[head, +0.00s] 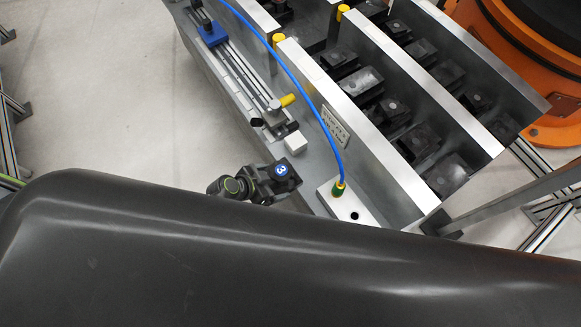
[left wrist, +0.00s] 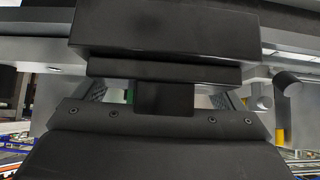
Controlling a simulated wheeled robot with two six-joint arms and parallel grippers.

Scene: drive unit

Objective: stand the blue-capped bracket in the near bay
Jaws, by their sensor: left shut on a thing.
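The blue-capped bracket (head: 284,181) is a dark block with a round blue cap marked 3 on top. My left gripper (head: 264,184) is shut on it and holds it at the near edge of the drive unit, outside the first silver wall. In the left wrist view the dark bracket (left wrist: 165,35) spans the top, with the gripper (left wrist: 163,97) on its narrower lower part; the blue cap is hidden there. The near bay, behind the near silver wall (head: 352,118), shows several dark blocks with grey discs. My right gripper is not in view.
A blue cable (head: 309,98) arcs over the near wall to a green-yellow plug on a pale block (head: 345,205). A rail with a blue clamp (head: 212,36) runs left of that wall. Yellow-capped posts stand at wall ends. An orange machine (head: 492,55) stands at upper right.

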